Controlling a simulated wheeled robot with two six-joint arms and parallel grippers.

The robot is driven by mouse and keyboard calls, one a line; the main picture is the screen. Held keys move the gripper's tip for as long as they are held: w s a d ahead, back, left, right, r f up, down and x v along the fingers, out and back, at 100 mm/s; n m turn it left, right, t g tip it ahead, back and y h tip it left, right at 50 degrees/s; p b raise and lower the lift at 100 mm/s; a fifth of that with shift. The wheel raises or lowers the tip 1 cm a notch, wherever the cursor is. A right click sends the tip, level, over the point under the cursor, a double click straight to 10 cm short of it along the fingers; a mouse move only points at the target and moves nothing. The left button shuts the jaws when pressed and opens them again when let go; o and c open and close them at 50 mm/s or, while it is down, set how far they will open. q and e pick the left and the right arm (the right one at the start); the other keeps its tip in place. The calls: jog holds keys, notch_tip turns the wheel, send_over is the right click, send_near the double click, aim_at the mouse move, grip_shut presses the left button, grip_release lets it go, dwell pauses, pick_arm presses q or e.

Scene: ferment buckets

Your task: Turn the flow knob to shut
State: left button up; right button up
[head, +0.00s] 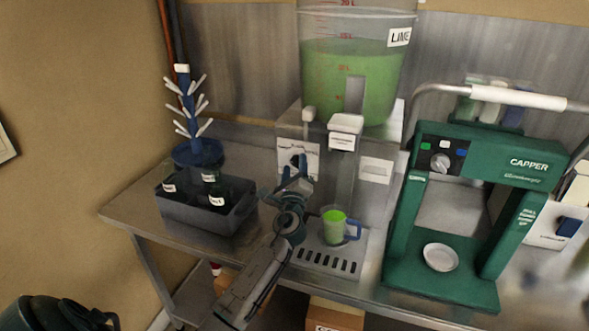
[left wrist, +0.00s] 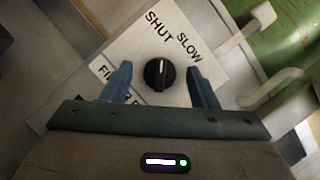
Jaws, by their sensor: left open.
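The flow knob (left wrist: 158,74) is a round black dial with a white pointer line, on a white label plate (left wrist: 125,45) reading SHUT, SLOW and a partly covered third word. The pointer aims up, roughly between SHUT and SLOW; I cannot tell exactly which. My left gripper (left wrist: 158,82) is open, with its blue fingers on either side of the knob and visible gaps to it. In the head view the left gripper (head: 294,170) is in front of the plate and partly covers the knob. The right gripper does not show.
A clear bucket of green liquid (head: 345,80) stands above the dispenser. A green cup (head: 334,226) stands on the drip tray below. The green capper (head: 480,165) is at right; a grey bin (head: 205,213) and bottle tree (head: 190,110) are at left.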

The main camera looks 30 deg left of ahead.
pick_arm(q)
jog(key=shift+s+d+f, duration=0.2)
jog(key=shift+s+f, duration=0.05)
jog(key=shift+s, duration=0.05)
jog(key=b+v, duration=0.3)
jog(key=v, duration=0.7)
jog(key=shift+r, duration=0.1)
